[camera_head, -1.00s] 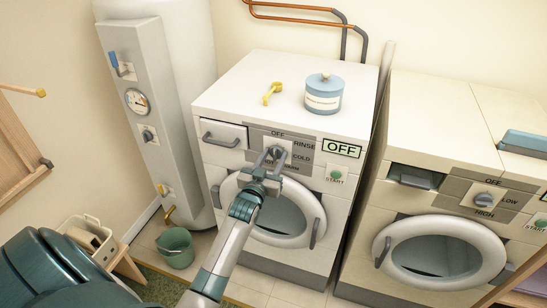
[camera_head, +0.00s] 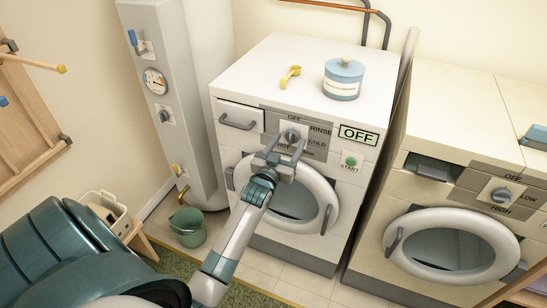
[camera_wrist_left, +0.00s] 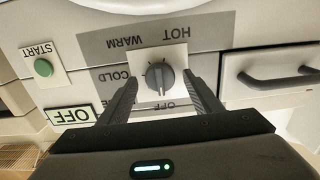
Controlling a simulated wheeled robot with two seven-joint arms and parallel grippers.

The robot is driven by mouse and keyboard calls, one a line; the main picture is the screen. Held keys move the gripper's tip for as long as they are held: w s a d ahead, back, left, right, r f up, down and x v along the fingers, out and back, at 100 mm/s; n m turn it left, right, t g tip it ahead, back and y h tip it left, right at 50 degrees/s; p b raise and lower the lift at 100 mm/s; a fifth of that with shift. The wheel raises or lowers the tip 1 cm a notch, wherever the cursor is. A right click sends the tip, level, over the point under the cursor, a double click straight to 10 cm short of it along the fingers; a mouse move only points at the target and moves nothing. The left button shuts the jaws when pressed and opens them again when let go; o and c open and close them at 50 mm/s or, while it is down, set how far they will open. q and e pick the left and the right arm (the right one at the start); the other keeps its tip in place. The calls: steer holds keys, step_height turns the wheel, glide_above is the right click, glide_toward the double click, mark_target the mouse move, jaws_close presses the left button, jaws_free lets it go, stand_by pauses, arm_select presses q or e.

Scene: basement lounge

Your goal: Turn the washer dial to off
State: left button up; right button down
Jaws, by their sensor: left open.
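The washer dial (camera_head: 292,135) is a grey round knob with a raised bar, on the control panel of the white washer (camera_head: 235,88). In the left wrist view the dial (camera_wrist_left: 160,78) shows upside down, its bar in line with the OFF label. The small display (camera_head: 359,135) reads OFF. My left gripper (camera_head: 287,145) is open in front of the dial. In the left wrist view its fingers (camera_wrist_left: 160,80) stand on either side of the dial with gaps, apart from it and empty. My right gripper is not in view.
A green START button (camera_head: 351,162) is right of the dial. A dryer (camera_head: 440,110) is to the right, a boiler (camera_head: 165,100) and green bucket (camera_head: 188,228) to the left.

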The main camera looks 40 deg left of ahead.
arm_select(q)
steer(key=b+v, duration=0.4)
steer(key=v, duration=1.2)
steer(key=shift+s, duration=0.35)
steer(key=shift+f, duration=0.2)
